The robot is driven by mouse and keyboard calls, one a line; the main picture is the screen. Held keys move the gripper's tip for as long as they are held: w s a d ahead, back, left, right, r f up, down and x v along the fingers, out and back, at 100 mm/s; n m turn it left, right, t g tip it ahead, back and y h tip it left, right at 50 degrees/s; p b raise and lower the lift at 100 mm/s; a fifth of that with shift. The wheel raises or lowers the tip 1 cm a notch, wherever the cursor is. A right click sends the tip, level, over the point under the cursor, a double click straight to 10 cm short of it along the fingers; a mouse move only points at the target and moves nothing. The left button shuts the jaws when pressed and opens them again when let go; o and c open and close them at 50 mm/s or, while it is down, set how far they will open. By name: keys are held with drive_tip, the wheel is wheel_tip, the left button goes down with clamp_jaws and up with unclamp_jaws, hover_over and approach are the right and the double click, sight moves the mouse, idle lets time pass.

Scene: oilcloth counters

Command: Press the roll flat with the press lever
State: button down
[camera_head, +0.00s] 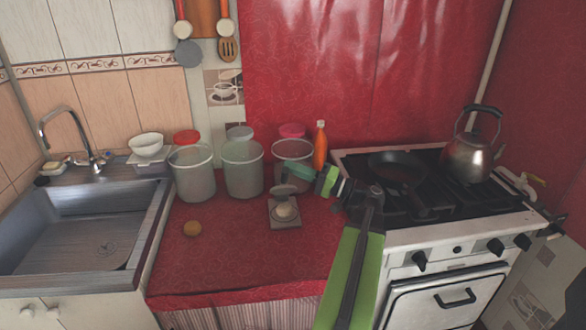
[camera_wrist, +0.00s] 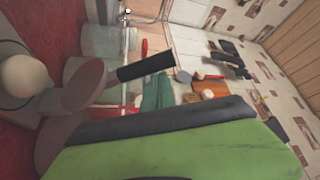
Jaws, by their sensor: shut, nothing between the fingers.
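The press (camera_head: 284,223) stands on the red counter, with a grey base and a round upper plate (camera_head: 283,189) tilted up above it. The pale roll (camera_head: 286,211) sits on the base and looks rounded. In the wrist view the roll (camera_wrist: 24,76) is at the left edge, beside the upper plate (camera_wrist: 85,86). The black lever handle (camera_wrist: 146,67) sticks out from that plate. My gripper (camera_head: 290,171) is shut and empty, with teal fingers just above and behind the press. The fingers also show in the wrist view (camera_wrist: 158,92), near the handle; contact is unclear.
Several clear canisters (camera_head: 243,170) stand behind, with an orange bottle (camera_head: 320,146). The stove (camera_head: 440,220) with pan (camera_head: 398,168) and kettle (camera_head: 471,157) is right; the sink (camera_head: 85,230) is left. The front counter is clear.

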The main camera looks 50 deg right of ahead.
wheel_tip(320, 180, up, 6)
drive_tip(key=p, duration=0.6)
drive_tip(key=s+d+r+p, duration=0.1)
drive_tip(key=s+r+p, duration=0.1)
drive_tip(key=s, duration=0.3)
drive_tip(key=s+d+r+p, duration=0.1)
drive_tip(key=s+r+p, duration=0.2)
drive_tip(key=s, duration=0.3)
drive_tip(key=shift+s+d, duration=0.2)
drive_tip(key=shift+d, duration=0.05)
